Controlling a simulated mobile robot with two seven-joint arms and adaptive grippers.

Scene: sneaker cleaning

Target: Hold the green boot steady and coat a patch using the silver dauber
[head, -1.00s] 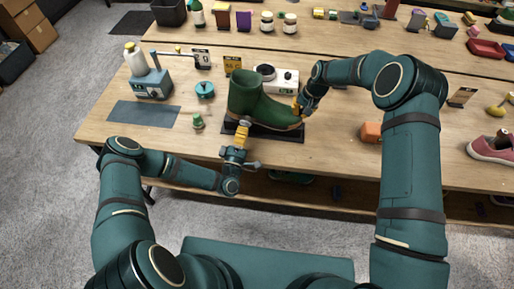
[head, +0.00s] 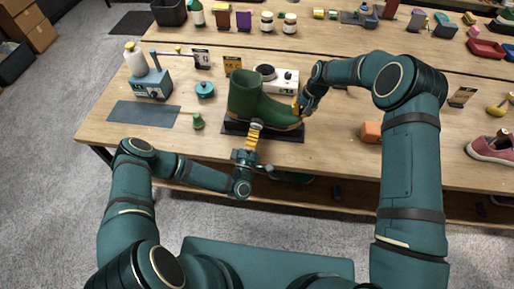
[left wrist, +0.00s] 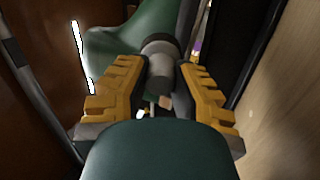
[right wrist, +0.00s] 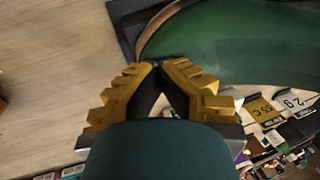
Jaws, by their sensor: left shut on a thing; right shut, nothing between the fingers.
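The green boot (head: 256,100) stands upright on a dark mat (head: 290,135), its toe pointing right. My left gripper (head: 254,133) is at the boot's near side, low against it in the head view. In the left wrist view its yellow fingers are shut on a grey, rounded piece, the silver dauber (left wrist: 160,60), with the green boot (left wrist: 120,48) just beyond. Whether the dauber touches the boot cannot be told. My right gripper (head: 298,108) is at the toe. In the right wrist view its fingertips (right wrist: 158,70) are shut together, empty, close to the boot's edge (right wrist: 220,45).
A small green bottle (head: 198,121) and a teal pot (head: 205,89) stand left of the boot. A white device (head: 284,80) is behind it. An orange block (head: 371,132) and a pink sneaker (head: 491,147) lie to the right. A flat grey-blue mat (head: 144,114) lies at left.

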